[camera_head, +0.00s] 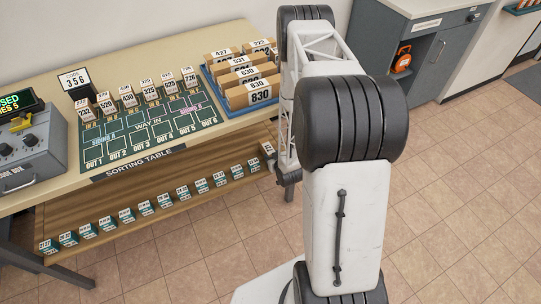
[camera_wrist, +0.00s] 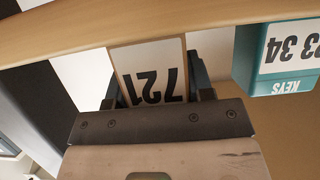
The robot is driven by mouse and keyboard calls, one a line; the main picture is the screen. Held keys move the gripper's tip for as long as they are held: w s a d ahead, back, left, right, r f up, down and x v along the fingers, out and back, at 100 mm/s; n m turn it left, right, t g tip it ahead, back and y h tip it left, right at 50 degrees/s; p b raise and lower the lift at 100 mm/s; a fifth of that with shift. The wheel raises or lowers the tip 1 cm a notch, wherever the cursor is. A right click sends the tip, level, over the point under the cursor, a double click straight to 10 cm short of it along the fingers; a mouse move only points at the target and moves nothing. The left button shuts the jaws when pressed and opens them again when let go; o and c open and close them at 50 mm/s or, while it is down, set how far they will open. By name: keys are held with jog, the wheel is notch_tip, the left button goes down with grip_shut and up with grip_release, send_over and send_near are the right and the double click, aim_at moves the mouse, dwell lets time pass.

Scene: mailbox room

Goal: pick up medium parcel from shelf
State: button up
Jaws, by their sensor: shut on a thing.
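A brown parcel with a white label reading 721 (camera_wrist: 150,58) shows upside down in the wrist view. My gripper (camera_wrist: 155,82) is shut on it, with one dark finger on each side. In the head view a small box with a white label (camera_head: 268,149), likely this parcel, is at the right end of the shelf (camera_head: 130,190) under the sorting table. My arm hides most of the gripper there. I cannot tell whether the parcel still rests on the shelf.
Teal key boxes (camera_wrist: 278,60) line the shelf, one close beside the parcel. The sorting table (camera_head: 60,190) above carries card holders, a control box (camera_head: 35,140) and a blue tray (camera_head: 207,80) of parcels. A grey cabinet (camera_head: 405,60) stands behind my arm. The tiled floor is open.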

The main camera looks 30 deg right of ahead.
jog(key=shift+r, duration=0.2)
notch_tip(320, 180, up, 18)
jog(key=shift+f, duration=0.2)
dwell(0.8)
